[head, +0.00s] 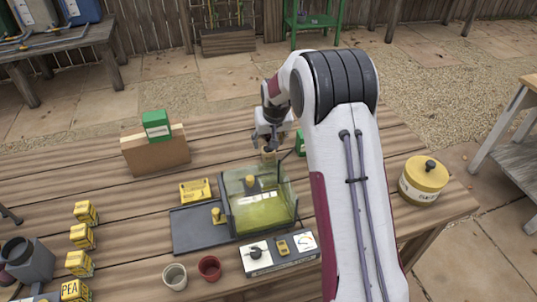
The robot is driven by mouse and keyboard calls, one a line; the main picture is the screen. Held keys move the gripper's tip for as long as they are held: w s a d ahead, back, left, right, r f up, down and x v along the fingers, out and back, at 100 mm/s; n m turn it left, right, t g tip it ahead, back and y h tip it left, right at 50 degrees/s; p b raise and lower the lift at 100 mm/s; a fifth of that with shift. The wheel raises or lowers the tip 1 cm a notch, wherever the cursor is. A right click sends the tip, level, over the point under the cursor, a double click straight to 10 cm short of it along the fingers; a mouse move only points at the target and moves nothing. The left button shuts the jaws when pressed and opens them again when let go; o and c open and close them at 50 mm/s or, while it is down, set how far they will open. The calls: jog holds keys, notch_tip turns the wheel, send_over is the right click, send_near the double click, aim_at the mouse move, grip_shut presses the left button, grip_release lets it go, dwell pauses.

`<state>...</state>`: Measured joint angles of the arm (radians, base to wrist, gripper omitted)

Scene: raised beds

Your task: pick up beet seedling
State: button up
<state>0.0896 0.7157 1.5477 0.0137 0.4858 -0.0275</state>
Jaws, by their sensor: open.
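My gripper (270,143) points down over the far side of the table, behind the clear green-tinted case. A small tan pot (268,154) shows just below my fingers. It may hold the beet seedling, but no leaves can be made out. My fingers are small and dark here, and I see nothing clearly held between them. Whether they touch the pot cannot be told. My arm hides part of the table to the right of it.
The clear case (262,212) stands just in front of my gripper. A green box (300,143) is close on the right, partly behind my arm. A brown block (155,155) bears a green packet (156,124) at left. A yellow canister (423,181) stands right.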

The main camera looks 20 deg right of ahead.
aim_at(269, 154)
jog(key=shift+f, duration=0.2)
jog(key=shift+x, duration=2.45)
jog(key=shift+s, duration=0.15)
jog(key=shift+c, duration=0.5)
jog(key=c, duration=1.1)
